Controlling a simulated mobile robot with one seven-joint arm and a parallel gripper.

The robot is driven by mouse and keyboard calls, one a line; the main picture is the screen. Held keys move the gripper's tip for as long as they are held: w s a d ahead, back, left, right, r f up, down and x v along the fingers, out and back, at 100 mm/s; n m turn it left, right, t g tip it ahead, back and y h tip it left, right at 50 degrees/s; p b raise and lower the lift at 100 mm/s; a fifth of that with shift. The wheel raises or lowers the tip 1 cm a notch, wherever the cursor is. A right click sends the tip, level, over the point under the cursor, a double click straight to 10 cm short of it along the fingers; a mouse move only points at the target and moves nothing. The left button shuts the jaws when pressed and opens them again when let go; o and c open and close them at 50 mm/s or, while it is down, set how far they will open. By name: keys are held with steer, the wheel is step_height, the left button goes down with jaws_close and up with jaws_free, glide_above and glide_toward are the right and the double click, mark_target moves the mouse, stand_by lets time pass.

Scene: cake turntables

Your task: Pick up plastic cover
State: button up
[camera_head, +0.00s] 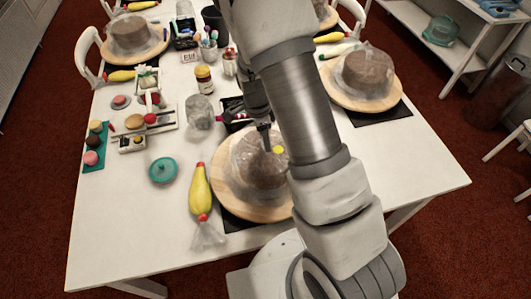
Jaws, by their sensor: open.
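A clear plastic cover (243,158) sits over a brown cake on a round wooden turntable (228,201) near the front of the table. Other cakes under plastic covers stand at the right (375,62) and the back left (135,26). My arm hides the right side of this cake and turntable.
A yellow piping bag (201,193) lies just left of the turntable, with a teal lid (163,170) further left. A jar (204,80) and a clear container (200,112) stand behind. The table's right front (420,165) is clear.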

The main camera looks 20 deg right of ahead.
steer(key=shift+f, duration=0.6)
jaws_close()
stand_by(1.0)
